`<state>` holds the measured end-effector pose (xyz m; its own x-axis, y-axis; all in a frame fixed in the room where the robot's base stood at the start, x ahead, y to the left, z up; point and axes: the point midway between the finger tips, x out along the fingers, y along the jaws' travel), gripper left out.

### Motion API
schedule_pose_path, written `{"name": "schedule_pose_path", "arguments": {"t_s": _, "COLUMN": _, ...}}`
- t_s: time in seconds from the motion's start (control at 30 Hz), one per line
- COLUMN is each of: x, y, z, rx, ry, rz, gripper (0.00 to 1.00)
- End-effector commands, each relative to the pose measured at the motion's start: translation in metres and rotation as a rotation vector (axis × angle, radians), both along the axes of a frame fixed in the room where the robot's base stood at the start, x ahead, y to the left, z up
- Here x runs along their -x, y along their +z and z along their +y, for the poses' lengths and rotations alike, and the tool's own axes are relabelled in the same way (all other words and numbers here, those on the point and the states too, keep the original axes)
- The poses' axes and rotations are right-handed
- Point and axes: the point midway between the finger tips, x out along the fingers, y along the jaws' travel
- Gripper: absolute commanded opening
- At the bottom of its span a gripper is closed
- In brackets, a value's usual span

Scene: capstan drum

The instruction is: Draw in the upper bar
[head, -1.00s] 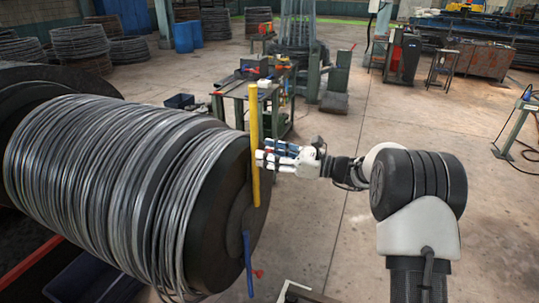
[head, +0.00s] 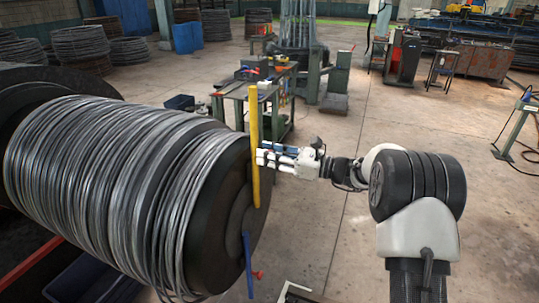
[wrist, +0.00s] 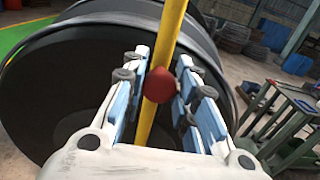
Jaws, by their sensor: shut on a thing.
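The upper bar (head: 254,135) is yellow and stands nearly upright across the front face of the drum (head: 232,225). In the wrist view, the yellow bar (wrist: 173,22) runs between my fingers, and a red knob (wrist: 158,86) sits in front of it. My gripper (head: 262,158) reaches in from the right at about the bar's mid-height. In the wrist view my gripper (wrist: 161,75) has its blue-padded fingers on either side of the red knob and is shut on it. The knob is hidden by the fingers in the head view.
A blue lower bar (head: 248,262) with a red knob (head: 258,275) is on the drum's face below the yellow one. Wire coils (head: 105,175) wrap the drum. A cluttered workbench (head: 262,88) stands behind. The floor right of the drum is mostly clear.

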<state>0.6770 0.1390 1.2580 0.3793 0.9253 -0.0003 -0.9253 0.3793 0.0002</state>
Motion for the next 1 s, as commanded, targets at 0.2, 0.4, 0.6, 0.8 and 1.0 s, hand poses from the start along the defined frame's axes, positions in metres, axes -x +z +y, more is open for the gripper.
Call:
{"name": "schedule_pose_path", "arguments": {"t_s": 0.2, "x": 0.0, "y": 0.0, "z": 0.0, "rx": 0.0, "ry": 0.0, "rz": 0.0, "gripper": 0.0}}
{"name": "schedule_pose_path", "arguments": {"t_s": 0.4, "x": 0.0, "y": -0.005, "z": 0.0, "rx": 0.0, "ry": 0.0, "rz": 0.0, "gripper": 0.0}}
{"name": "schedule_pose_path", "arguments": {"t_s": 0.6, "x": 0.0, "y": -0.039, "z": 0.0, "rx": 0.001, "ry": 0.0, "rz": 0.006, "gripper": 0.0}}
{"name": "schedule_pose_path", "arguments": {"t_s": 0.8, "x": 0.001, "y": -0.094, "z": 0.0, "rx": 0.0, "ry": 0.0, "rz": 0.008, "gripper": 0.0}}
{"name": "schedule_pose_path", "arguments": {"t_s": 1.0, "x": 0.001, "y": -0.143, "z": 0.0, "rx": 0.001, "ry": 0.001, "rz": 0.005, "gripper": 0.0}}
